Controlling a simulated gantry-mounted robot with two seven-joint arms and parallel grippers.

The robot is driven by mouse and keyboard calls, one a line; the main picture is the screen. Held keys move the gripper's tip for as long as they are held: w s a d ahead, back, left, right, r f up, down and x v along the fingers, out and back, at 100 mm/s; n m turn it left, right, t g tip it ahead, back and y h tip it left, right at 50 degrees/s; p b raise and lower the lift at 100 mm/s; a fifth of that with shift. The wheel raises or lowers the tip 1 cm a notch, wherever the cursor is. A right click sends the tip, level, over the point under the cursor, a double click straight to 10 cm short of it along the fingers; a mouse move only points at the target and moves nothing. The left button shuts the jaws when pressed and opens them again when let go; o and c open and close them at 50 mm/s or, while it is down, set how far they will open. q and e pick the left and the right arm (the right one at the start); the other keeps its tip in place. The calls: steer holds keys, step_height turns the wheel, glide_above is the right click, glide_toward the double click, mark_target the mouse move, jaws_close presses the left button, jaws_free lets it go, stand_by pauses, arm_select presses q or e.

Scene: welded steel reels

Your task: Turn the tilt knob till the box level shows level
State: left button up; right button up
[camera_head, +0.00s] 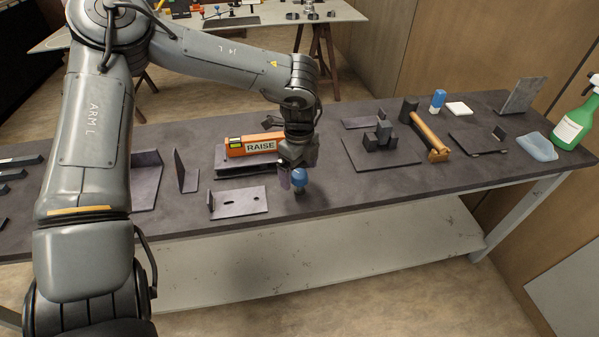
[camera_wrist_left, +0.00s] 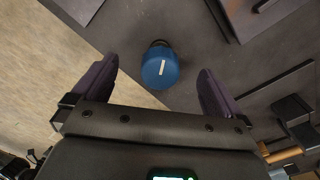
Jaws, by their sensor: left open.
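The blue tilt knob (camera_head: 299,177) is near the table's front edge. In the left wrist view the knob (camera_wrist_left: 160,68) has a white line on its top. My left gripper (camera_head: 293,178) is open, pointing down at the knob. In the left wrist view its two fingers (camera_wrist_left: 157,68) stand apart on either side of the knob, with gaps visible. The orange box level (camera_head: 258,144), marked RAISE, lies on a dark plate behind the knob. Its yellow-green vial shows at its left end, but the bubble is too small to read. My right gripper is not in view.
A slotted bracket (camera_head: 240,202) lies left of the knob. Free tabletop lies right of the knob.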

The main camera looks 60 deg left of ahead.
mark_target(299, 173)
arm_select(q)
steer(key=shift+r+p, duration=2.5)
steer(key=shift+r, duration=0.85)
